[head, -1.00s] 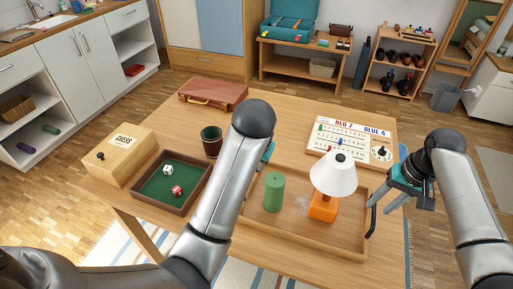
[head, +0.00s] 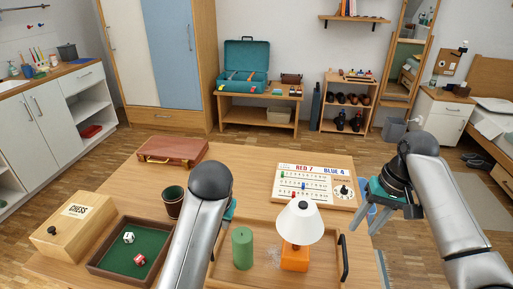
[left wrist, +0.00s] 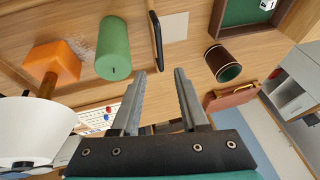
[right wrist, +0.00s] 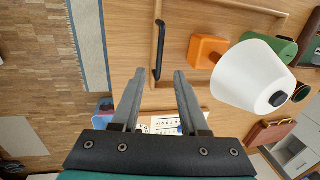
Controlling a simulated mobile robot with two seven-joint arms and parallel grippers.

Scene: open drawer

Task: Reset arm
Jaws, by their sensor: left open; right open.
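My right gripper (head: 375,203) is over the table's right edge, right of the lamp, with its jaws apart and empty in the right wrist view (right wrist: 155,90). My left gripper is mostly hidden behind its own arm in the head view. In the left wrist view my left gripper (left wrist: 163,90) is open and empty, pointing toward the tray's black handle (left wrist: 156,40). The tray (head: 331,270) holds a green candle (head: 242,248) and an orange lamp with a white shade (head: 299,222).
A dice tray (head: 104,254), chess box (head: 72,224), dark cup (head: 173,203), red-brown case (head: 172,150) and scoreboard (head: 315,184) stand on the table (head: 235,160). A shelf with shoes (head: 345,103) and a bench with a teal suitcase (head: 246,62) stand behind.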

